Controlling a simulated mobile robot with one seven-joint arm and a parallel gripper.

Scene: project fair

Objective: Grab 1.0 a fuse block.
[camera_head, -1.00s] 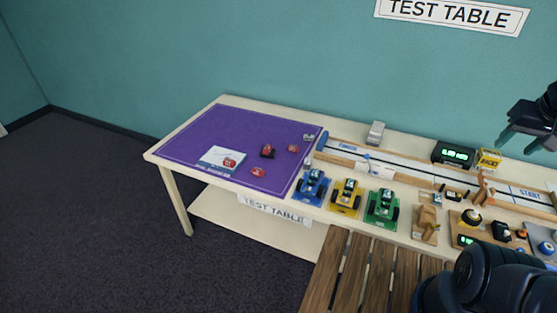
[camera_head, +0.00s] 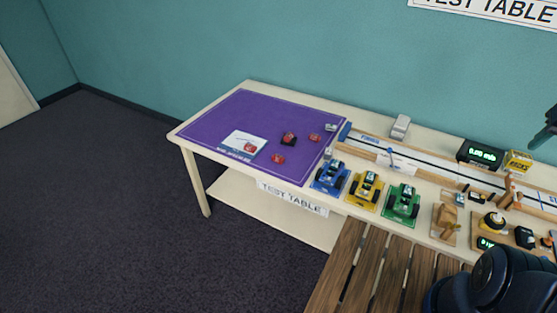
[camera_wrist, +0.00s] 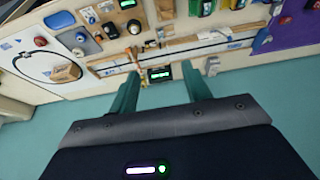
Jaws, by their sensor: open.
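I cannot tell for sure which thing is a fuse block. Small red pieces lie on the purple mat (camera_head: 225,125): one on a white card (camera_head: 236,141), one red and dark piece (camera_head: 289,139), and two more (camera_head: 315,138). Small grey pieces (camera_head: 331,127) sit at the mat's right edge. My gripper (camera_wrist: 160,82) is open and empty in the wrist view, above the crowded part of the table. In the head view only a part of it shows at the right edge, far from the mat.
The table (camera_head: 174,137) carries a blue car (camera_head: 331,175), a yellow car (camera_head: 367,189), a green car (camera_head: 403,203), a long track and a timer display (camera_head: 481,153). A slatted wooden surface (camera_head: 345,265) stands in front. The floor at left is clear.

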